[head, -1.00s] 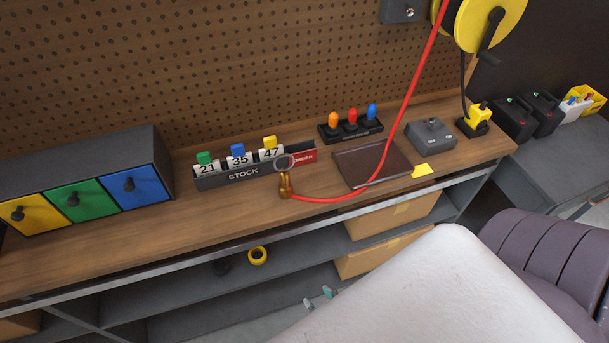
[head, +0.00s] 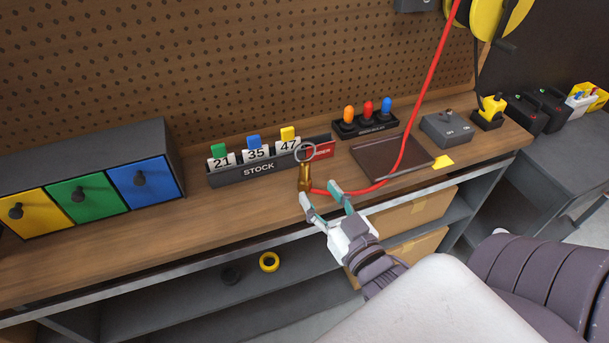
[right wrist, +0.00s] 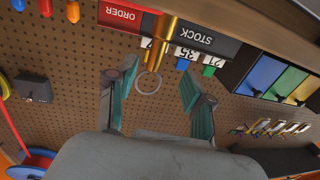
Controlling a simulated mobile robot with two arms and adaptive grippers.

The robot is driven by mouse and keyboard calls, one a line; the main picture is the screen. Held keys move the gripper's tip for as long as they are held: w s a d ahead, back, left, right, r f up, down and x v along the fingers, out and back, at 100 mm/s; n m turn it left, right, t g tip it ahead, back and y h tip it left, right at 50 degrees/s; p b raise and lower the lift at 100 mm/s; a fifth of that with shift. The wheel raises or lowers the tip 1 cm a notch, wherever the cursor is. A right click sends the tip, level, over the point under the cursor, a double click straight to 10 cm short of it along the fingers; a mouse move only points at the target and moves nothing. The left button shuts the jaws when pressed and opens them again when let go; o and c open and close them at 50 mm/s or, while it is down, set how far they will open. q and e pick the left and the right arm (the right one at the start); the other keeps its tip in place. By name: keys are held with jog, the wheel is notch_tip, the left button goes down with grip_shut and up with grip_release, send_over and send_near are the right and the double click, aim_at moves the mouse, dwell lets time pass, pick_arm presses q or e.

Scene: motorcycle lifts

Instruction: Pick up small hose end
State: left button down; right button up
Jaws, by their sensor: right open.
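The small hose end is a brass fitting (head: 305,178) with a metal ring (head: 305,152) at its top. It stands on the wooden bench in front of the stock holder, with the red hose (head: 352,192) running from it to the right. My right gripper (head: 322,191) is open, its teal-padded fingers reaching toward the fitting from the front. In the right wrist view the fitting (right wrist: 164,42) and its ring (right wrist: 148,82) appear ahead, between the open fingers (right wrist: 158,85) in the picture. Contact is not visible. My left gripper is not in view.
The stock holder (head: 258,170) with numbered cards stands close behind the fitting. A brown tray (head: 385,162), grey box (head: 447,130) and signal lamps (head: 366,124) are to the right. Coloured drawers (head: 85,196) stand left.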

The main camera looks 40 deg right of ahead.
aim_at(307, 174)
jog(key=w, duration=0.2)
jog(key=w+d+p, duration=0.1)
jog(key=w, duration=0.5)
jog(key=shift+d+f, duration=0.1)
jog(key=shift+d, duration=0.1)
jog(key=shift+s, duration=0.1)
grip_shut()
